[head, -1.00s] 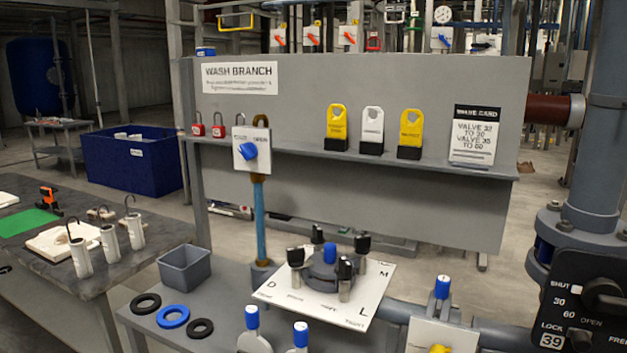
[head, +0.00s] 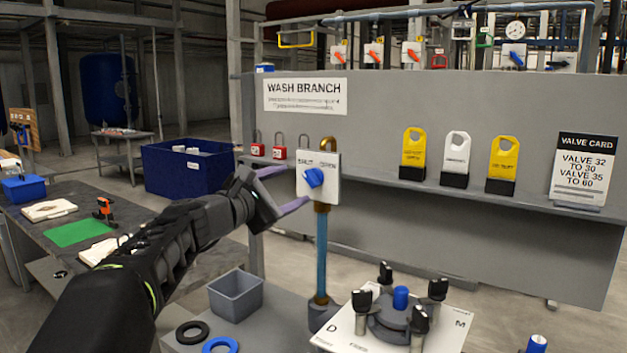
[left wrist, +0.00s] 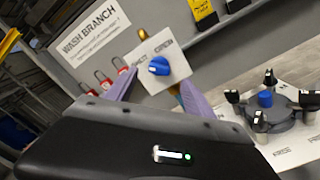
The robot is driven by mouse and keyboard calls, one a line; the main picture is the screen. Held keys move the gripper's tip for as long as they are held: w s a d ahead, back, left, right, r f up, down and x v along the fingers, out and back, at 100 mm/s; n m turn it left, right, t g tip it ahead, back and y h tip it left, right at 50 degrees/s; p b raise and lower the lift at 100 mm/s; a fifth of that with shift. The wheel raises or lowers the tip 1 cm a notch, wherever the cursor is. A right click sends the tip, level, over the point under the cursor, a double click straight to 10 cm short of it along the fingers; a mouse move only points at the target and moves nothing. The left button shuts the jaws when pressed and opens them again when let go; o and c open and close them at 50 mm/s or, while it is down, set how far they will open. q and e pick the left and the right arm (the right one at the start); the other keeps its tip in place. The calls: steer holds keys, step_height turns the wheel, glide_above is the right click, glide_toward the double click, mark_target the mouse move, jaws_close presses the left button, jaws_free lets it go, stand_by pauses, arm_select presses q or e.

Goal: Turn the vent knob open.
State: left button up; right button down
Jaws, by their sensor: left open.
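The vent knob (head: 313,178) is a blue knob on a white plate (head: 330,161) marked SHUT and OPEN, on top of a blue standpipe (head: 321,250). Its pointed end aims to the lower left, nearer the SHUT side. My left gripper (head: 289,188) is open just left of the plate, its two purple fingers pointing toward the knob and apart from it. In the left wrist view the knob (left wrist: 159,66) shows beyond and between the open fingers (left wrist: 157,96), with nothing held. My right gripper is not in view.
Red padlocks (head: 280,152) hang by the shelf behind the plate. A grey bin (head: 236,296) and rings (head: 193,332) lie on the bench below. A flanged fitting with black clamps (head: 400,310) stands right of the pipe. Yellow and white tags (head: 414,150) stand on the shelf.

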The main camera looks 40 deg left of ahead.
mark_target(310, 179)
arm_select(q)
steer(key=w+p, duration=0.3)
steer(key=w, duration=0.3)
steer(key=shift+w+a+r, duration=0.15)
steer(key=shift+w, duration=0.7)
steer(key=shift+c, duration=0.3)
jaws_close()
steer(key=shift+f, duration=0.2)
